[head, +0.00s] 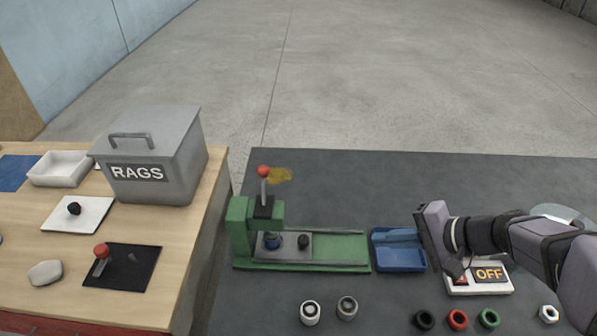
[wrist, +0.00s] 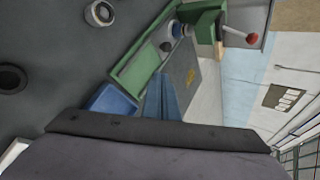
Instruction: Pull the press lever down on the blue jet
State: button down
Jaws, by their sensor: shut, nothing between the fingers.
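The green press (head: 240,228) stands on the dark table. Its lever (head: 264,187) points upright with a red knob (head: 263,170) on top, above a black block. The blue jet (head: 273,241) sits on the grey plate (head: 290,252) beneath the press head. A dark round piece (head: 303,241) stands on the plate to its right. In the wrist view, the press (wrist: 205,20) and red knob (wrist: 253,35) are at the top right. My gripper (head: 428,238) is shut and empty, well right of the press, by the blue tray's right edge. Its fingertips are hard to make out.
The blue tray (head: 398,256) lies between press and gripper. A switch panel marked OFF (head: 489,274) is partly behind my arm. Several rings and two pale cylinders (head: 310,312) line the front. A RAGS bin (head: 155,155) stands on the wooden table at left.

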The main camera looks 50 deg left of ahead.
aim_at(264, 181)
jog(key=a+r+g+y+b, duration=0.1)
jog(key=a+r+y, duration=0.2)
jog(key=a, duration=0.7)
jog(key=s+a+r+g+y, duration=0.1)
jog(key=a+r+y, duration=0.2)
jog(key=a, duration=0.6)
jog(key=shift+a+r+n+b, duration=0.3)
jog(key=shift+a+r+b, duration=0.05)
jog(key=shift+r, duration=0.25)
jog(key=shift+s+a, duration=0.1)
jog(key=shift+s, duration=0.05)
jog(key=s+a+p, duration=0.5)
jog(key=a+p, duration=0.1)
jog(key=a, duration=0.1)
jog(key=shift+s+f, duration=0.15)
jog(key=shift+s, duration=0.25)
